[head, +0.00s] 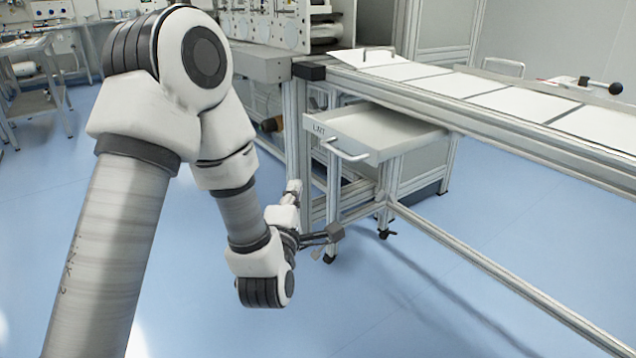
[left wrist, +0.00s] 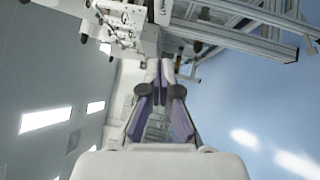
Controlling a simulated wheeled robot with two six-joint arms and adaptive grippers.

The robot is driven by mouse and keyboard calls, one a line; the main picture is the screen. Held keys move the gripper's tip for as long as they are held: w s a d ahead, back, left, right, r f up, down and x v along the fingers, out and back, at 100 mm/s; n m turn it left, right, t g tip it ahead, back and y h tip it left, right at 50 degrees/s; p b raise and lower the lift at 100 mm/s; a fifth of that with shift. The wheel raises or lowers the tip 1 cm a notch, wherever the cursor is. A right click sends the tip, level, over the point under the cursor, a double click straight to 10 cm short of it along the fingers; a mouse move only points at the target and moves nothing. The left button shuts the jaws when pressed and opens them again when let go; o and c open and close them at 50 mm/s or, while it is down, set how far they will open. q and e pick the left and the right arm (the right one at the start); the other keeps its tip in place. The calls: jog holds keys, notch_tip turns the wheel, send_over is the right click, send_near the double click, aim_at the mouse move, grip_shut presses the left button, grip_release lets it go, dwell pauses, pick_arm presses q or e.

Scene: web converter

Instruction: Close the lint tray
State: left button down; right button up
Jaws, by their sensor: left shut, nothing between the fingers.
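The lint tray (head: 378,128) is a pale grey drawer with a "LINT" label and a bar handle (head: 345,151) on its front. It sticks out from under the conveyor frame in the head view, pulled open, and looks empty. My left gripper (head: 333,238) is below the tray's front, apart from the handle. It is shut and empty. In the left wrist view its fingers (left wrist: 164,72) point up the picture toward the metal frame. My right gripper is not in view.
The conveyor (head: 470,85) with several white sheets runs above the tray to the right. A metal post (head: 303,150) stands just left of the tray, and a low rail (head: 480,262) runs to the lower right. The blue floor in front is clear.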

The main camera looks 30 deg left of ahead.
pick_arm(q)
jog(key=w+d+b+x, duration=0.1)
jog(key=d+x, duration=0.1)
jog(key=x, duration=1)
jog(key=shift+w+d+r+b, duration=0.2)
jog(key=shift+w+d+b, duration=0.05)
jog(key=shift+w+b, duration=0.1)
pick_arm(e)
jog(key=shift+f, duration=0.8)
